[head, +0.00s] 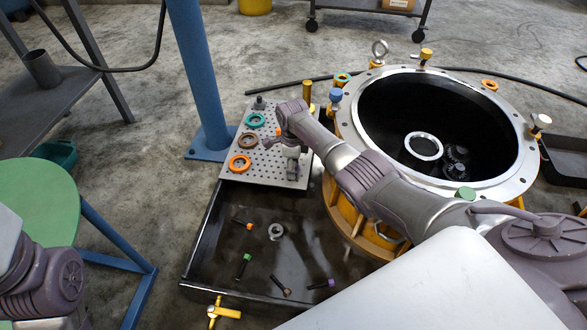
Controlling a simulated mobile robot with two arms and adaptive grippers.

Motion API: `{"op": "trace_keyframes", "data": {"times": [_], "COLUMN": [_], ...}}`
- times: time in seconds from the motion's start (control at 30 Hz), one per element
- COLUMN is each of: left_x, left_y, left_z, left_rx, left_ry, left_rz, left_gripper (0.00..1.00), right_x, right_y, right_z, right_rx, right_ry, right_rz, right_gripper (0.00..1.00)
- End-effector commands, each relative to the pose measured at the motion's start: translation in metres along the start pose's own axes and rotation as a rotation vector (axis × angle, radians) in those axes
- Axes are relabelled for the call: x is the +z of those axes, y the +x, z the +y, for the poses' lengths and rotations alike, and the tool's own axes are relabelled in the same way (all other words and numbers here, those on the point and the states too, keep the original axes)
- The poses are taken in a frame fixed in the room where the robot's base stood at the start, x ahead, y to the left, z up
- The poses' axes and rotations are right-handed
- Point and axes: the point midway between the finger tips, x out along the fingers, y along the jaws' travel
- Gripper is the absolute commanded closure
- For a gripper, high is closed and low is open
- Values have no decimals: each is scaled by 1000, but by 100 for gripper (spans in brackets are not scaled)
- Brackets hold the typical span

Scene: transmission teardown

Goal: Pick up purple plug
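A small dark plug with a purple end (323,284) lies on its side in the dark tray (205,245), near the tray's front right. My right arm reaches across the picture from the lower right. My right gripper (292,174) points down over the perforated plate (262,176) behind the tray, well away from the purple plug. Its fingers are too small and dark to show whether they are open or shut. My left arm shows at the lower left, but its gripper is out of view.
Other plugs with orange (245,223), green (243,264) and brown (281,286) ends and a metal ring (276,231) lie in the tray. Coloured rings, including an orange ring (240,164), sit on the plate. A large round housing (520,165) stands at right; a blue post (200,70) rises behind.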

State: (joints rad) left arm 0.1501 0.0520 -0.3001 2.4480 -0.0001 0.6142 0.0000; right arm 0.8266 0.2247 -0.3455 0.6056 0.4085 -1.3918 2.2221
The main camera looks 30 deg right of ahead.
Motion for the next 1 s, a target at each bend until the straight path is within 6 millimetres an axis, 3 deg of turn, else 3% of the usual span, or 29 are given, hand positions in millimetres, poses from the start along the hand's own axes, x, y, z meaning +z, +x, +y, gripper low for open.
{"op": "trace_keyframes", "data": {"times": [0.03, 0.27, 0.67, 1.0], "left_x": [0, 0, -1, 6], "left_y": [0, 0, 6, -14], "left_z": [0, 0, -1, -4], "left_rx": [0, 0, -2, -45], "left_ry": [0, 0, -1, -16], "left_rz": [0, 0, 3, -121], "left_gripper": [29, 29, 29, 29], "right_x": [0, 0, 0, 0], "right_y": [0, 0, -9, -56], "right_z": [0, 0, 0, 0], "right_rx": [0, 0, -1, -1], "right_ry": [0, 0, 0, -1], "right_rz": [0, 0, -1, -1], "right_gripper": [59, 97, 98, 98]}}
